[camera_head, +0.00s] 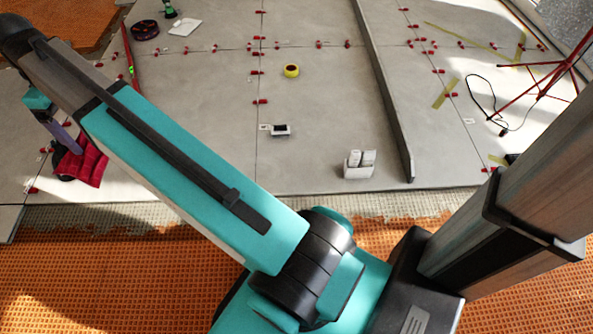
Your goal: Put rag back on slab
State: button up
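The rag (88,167) is a crumpled dark red cloth at the left, over the grey slab (210,110) near its front edge. My arm reaches across the view to the upper left and bends down there. My gripper (66,152) is at the left end of the rag, touching or overlapping it in this view. The fingers are small, dark and partly hidden, so I cannot tell whether they are shut on the cloth. I cannot tell whether the rag lies flat on the slab or hangs just above it.
Red levelling clips line the tile joints. A yellow tape roll (291,71), a small dark-screened device (280,130) and a white container (358,164) stand mid-slab. A long grey straightedge (385,90) lies right of them. A red tripod (550,85) with cable stands right. Orange matting is in front.

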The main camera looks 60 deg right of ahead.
jog(key=s+d+f+m+b, duration=0.3)
jog(key=d+f, duration=1.1)
jog(key=f, duration=0.1)
jog(key=s+d+f+m+b, duration=0.3)
jog(key=d+f, duration=1)
jog(key=f, duration=0.3)
jog(key=s+d+f+m+b, duration=0.1)
jog(key=s+d+f+m, duration=0.1)
jog(key=s+d+f, duration=0.3)
jog(key=s+d+f+m+b, duration=0.2)
jog(key=s+d+f, duration=0.3)
jog(key=s+f, duration=0.6)
jog(key=s+d+f+m+b, duration=0.2)
jog(key=s+d+f, duration=0.3)
jog(key=s+f, duration=0.4)
notch_tip(320, 180, down, 4)
jog(key=shift+d+f, duration=0.25)
jog(key=shift+d, duration=0.15)
jog(key=shift+w, duration=0.1)
jog(key=w+d+b, duration=0.2)
jog(key=d, duration=0.5)
jog(key=w+d+f+b, duration=0.1)
jog(key=w+d+b, duration=0.1)
jog(key=d, duration=0.5)
jog(key=shift+f+b, duration=0.2)
jog(key=shift+b, duration=0.25)
jog(key=shift+d, duration=0.15)
